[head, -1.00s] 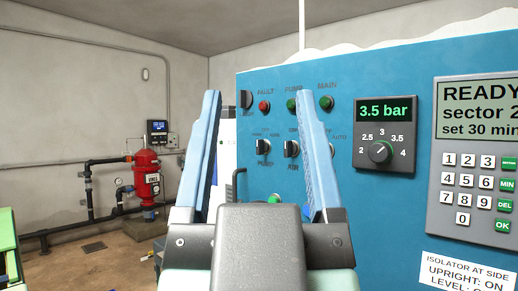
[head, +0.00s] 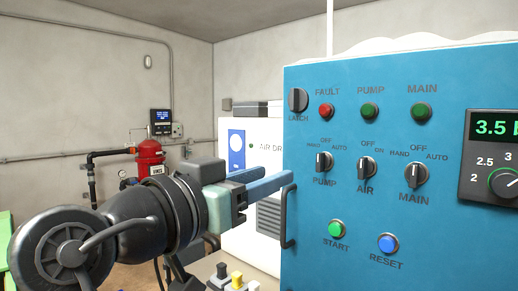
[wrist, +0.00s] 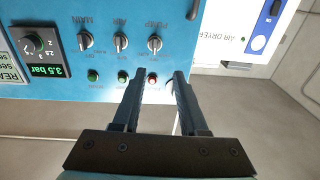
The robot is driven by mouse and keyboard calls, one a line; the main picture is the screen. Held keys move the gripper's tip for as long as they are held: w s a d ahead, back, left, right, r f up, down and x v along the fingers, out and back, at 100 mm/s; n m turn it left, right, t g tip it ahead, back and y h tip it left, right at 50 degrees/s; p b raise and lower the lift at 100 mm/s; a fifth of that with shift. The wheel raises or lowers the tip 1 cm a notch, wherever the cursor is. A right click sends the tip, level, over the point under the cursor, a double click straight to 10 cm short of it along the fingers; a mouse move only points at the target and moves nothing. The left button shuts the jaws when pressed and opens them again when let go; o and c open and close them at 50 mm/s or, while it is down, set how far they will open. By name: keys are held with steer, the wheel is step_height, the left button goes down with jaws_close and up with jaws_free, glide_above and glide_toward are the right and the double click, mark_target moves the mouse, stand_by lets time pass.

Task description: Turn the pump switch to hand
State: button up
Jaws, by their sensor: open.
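The pump switch (head: 324,161) is a black rotary knob on the left of the blue cabinet front, above the word PUMP. Its lever stands roughly upright, near the OFF mark; the small left label is hard to read. It also shows upside down in the wrist view (wrist: 155,43). My gripper (head: 289,179) is open and empty, seen from the side in the head view, left of the switch and slightly lower. In the wrist view the fingertips (wrist: 159,74) frame the area by the red fault lamp (wrist: 152,79), and the switch shows beyond them. No contact shows.
The air switch (head: 366,167) and main switch (head: 416,175) sit to the right. The start button (head: 335,229) and reset button (head: 388,243) are below. A latch knob (head: 298,100) is above left. A door handle (head: 289,216) projects at the cabinet edge. A white air dryer (head: 250,135) stands behind.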

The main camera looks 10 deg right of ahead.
mark_target(318, 162)
steer(key=shift+m+g+h, duration=0.3)
steer(key=shift+m+g, duration=0.1)
steer(key=shift+g, duration=0.3)
steer(key=p+x, duration=0.1)
steer(key=x, duration=0.2)
steer(key=p+x, duration=0.2)
steer(key=x, duration=0.2)
steer(key=p+x, duration=0.2)
steer(key=x, duration=0.2)
steer(key=shift+w+d+r, duration=0.15)
steer(key=shift+d+r, duration=0.05)
steer(key=shift+r, duration=0.05)
steer(key=shift+w+d+f, duration=0.15)
steer(key=shift+w+d, duration=0.25)
steer(key=shift+d, duration=0.1)
jaws_close()
